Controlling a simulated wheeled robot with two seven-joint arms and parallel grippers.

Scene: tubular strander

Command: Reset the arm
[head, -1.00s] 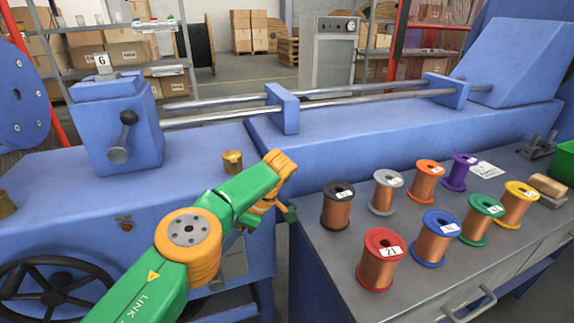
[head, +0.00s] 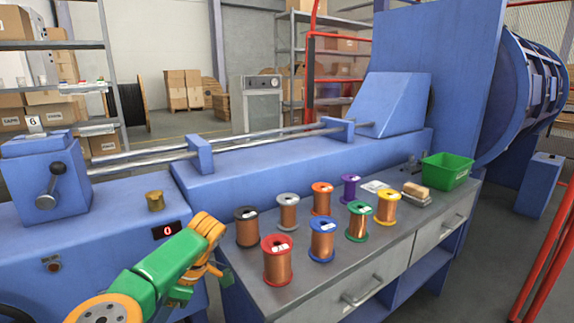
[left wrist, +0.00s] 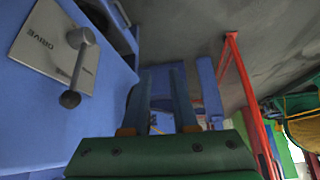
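My left arm, green and orange, reaches in from the lower left of the head view, beside the bench with the spools. Its fingers cannot be made out there. In the left wrist view my left gripper (left wrist: 160,72) shows two dark fingers standing apart with nothing held between them. A blue machine panel with a plate marked DRIVE (left wrist: 45,42) and a ball-ended lever (left wrist: 77,68) lies to the left of the fingers. My right gripper is in neither view.
Several copper wire spools, among them a red-rimmed spool (head: 278,263), stand on the grey bench (head: 300,297). A green bin (head: 447,170) sits at its far end. The blue strander (head: 240,165) runs behind. A red frame (left wrist: 240,80) rises right of the left gripper.

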